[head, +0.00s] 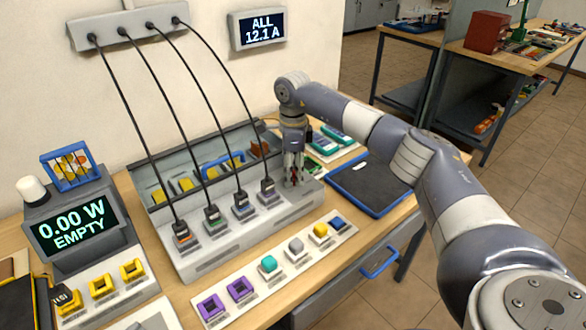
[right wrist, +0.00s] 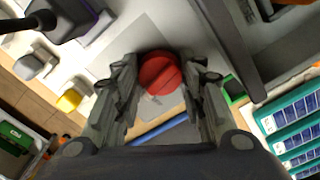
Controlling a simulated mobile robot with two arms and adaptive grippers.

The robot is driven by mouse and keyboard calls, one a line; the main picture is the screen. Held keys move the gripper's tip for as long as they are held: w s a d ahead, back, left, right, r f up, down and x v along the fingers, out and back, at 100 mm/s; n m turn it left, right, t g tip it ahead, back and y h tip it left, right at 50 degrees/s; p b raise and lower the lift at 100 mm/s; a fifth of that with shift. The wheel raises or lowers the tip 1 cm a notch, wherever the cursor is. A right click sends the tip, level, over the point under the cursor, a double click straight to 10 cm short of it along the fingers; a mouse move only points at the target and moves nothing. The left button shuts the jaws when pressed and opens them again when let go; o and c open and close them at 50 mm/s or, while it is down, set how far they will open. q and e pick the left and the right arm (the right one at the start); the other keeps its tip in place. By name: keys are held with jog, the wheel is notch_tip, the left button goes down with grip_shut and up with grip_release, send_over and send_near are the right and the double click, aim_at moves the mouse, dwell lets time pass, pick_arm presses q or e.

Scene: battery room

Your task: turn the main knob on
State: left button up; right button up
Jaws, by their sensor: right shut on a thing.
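A round red knob (right wrist: 158,74) with a raised grip bar sits on a light grey plate in the right wrist view. My right gripper (right wrist: 161,80) is shut on it, with one finger on each side. In the head view my right gripper (head: 293,178) points down at the right end of a grey charging unit (head: 208,262), and the knob is mostly hidden between the fingers. My left gripper is in neither view.
Several black cables run from a wall strip (head: 130,25) to plugs in the unit. A wall display (head: 258,29) reads "ALL 12.1 A". Another display (head: 73,224) reads "0.00 W EMPTY". A row of coloured blocks (head: 268,264) lies in front; a dark tray (head: 371,186) lies right.

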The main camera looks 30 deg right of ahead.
aim_at(293, 170)
jog(key=m+p, duration=0.1)
jog(key=m, duration=0.4)
jog(key=shift+m, duration=0.3)
jog(key=m+p, duration=0.1)
jog(key=m, duration=0.4)
jog(key=shift+m, duration=0.4)
jog(key=o, duration=1.1)
jog(key=shift+r, duration=0.3)
notch_tip(293, 170, up, 12)
jog(key=shift+f, duration=0.25)
